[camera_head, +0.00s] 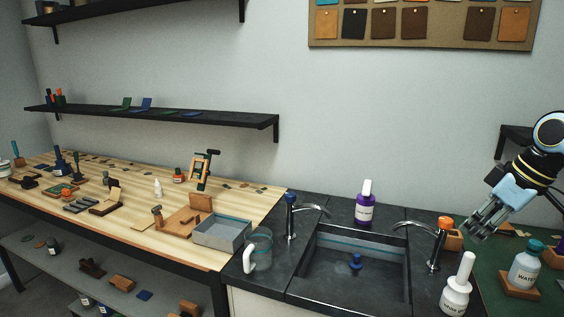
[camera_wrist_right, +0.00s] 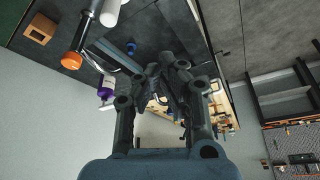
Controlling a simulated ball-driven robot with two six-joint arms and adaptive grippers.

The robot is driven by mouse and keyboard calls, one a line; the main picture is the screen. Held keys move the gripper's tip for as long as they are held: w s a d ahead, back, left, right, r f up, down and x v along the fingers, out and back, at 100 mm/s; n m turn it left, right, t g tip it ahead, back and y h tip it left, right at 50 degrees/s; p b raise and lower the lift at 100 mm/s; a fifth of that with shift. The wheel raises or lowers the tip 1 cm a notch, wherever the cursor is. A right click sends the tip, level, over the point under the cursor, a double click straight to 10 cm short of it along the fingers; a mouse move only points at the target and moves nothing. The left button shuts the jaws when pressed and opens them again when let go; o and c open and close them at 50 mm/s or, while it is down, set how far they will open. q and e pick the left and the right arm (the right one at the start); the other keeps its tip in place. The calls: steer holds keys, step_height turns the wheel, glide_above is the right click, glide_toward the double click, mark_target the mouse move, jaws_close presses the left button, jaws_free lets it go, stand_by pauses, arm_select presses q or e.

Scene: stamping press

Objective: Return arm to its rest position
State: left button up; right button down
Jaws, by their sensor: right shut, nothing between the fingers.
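My right arm (camera_head: 536,160) comes in from the right edge of the head view, raised in the air near the wall. Its gripper (camera_head: 474,228) points down and to the left, shut and empty, in front of the green mat area right of the sink. In the right wrist view the gripper's fingers (camera_wrist_right: 168,78) are closed together with nothing held. My left arm and gripper do not show in either view.
The black sink (camera_head: 318,277) has a blue-topped tap (camera_head: 291,215) and an orange-topped tap (camera_head: 437,243). A purple bottle (camera_head: 365,205), a white bottle (camera_head: 457,287) and a water bottle (camera_head: 525,266) stand nearby. The wooden bench (camera_head: 130,235) at left holds tools. Open air surrounds the gripper's left.

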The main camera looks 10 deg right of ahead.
steer(key=s+a+f+m+g+b, duration=0.15)
steer(key=s+f+b, duration=0.4)
steer(key=f, duration=0.95)
steer(key=s+a+f+m+g+b, duration=0.1)
steer(key=s+a+f+b, duration=0.45)
steer(key=f, duration=0.95)
steer(key=s+d+f+m+g+b, duration=0.1)
steer(key=s+f+g+b, duration=0.15)
steer(key=s+f, duration=0.9)
arm_select(q)
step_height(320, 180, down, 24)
steer(key=b, duration=0.9)
steer(key=shift+b, duration=0.4)
arm_select(e)
steer(key=s+a+f+m+t+h, duration=0.1)
steer(key=s+a+f, duration=0.2)
steer(key=s+f, duration=0.9)
steer(key=s+a+f+m+t+h, duration=0.1)
steer(key=s+a+f, duration=0.3)
steer(key=s+f, duration=0.8)
steer(key=shift+s+f+h, duration=0.4)
steer(key=shift+f+h, duration=0.2)
steer(key=shift+f, duration=3.15)
